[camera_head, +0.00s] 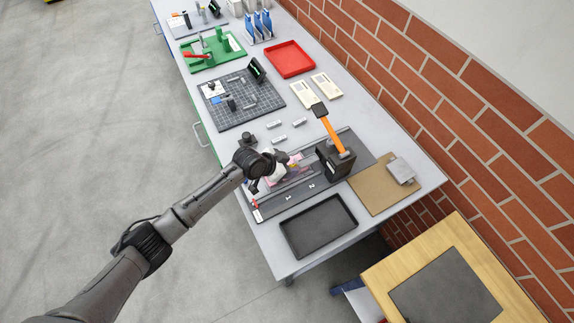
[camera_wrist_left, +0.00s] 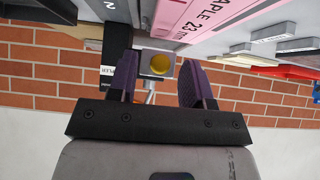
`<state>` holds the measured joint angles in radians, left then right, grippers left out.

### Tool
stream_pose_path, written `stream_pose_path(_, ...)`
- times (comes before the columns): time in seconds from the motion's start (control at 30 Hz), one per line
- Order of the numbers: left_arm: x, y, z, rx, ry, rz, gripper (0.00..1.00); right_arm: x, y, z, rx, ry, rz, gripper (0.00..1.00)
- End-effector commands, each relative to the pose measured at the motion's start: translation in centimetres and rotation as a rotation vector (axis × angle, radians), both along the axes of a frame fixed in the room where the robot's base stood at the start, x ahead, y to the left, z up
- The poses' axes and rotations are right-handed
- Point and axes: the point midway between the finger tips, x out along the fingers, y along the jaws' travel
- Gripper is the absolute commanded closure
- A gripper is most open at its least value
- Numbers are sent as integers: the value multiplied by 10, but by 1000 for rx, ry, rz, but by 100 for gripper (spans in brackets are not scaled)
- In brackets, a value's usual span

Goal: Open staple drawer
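The black heavy stapler (camera_head: 335,158) with an orange lever (camera_head: 331,128) stands on a dark base plate on the table. A pink part labelled with "APLE 23" shows at the top of the left wrist view (camera_wrist_left: 215,20); pink also shows beside my left gripper in the head view. My left gripper (camera_head: 282,165) is at the stapler's left side. My right gripper is not in view.
A black tray (camera_head: 318,226) lies in front, a brown board (camera_head: 383,185) at right. Several small grey staple strips (camera_head: 275,124) lie behind the gripper. A dark gridded mat (camera_head: 240,103), red tray (camera_head: 290,58) and green board (camera_head: 232,52) are farther back. A brick wall borders the right.

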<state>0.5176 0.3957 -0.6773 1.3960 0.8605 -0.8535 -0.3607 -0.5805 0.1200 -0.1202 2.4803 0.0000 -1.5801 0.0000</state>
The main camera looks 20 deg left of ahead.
Motion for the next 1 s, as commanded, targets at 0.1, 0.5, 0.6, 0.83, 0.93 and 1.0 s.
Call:
stream_pose_path(0.1, 0, 0, 0, 0, 0, 0, 54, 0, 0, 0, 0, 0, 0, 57)
stream_pose_path(0.5, -15, 17, 22, 2, -2, 0, 54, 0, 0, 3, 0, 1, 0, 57)
stream_pose_path(0.6, -25, 27, 37, 2, -3, -1, 54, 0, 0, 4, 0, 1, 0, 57)
stream_pose_path(0.83, -47, 49, 68, 2, -2, 0, 54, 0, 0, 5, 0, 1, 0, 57)
stream_pose_path(0.93, -55, 57, 79, 1, -2, -1, 54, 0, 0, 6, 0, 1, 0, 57)
stream_pose_path(1.0, -59, 61, 85, 1, -2, 1, 54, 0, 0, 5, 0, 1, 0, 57)
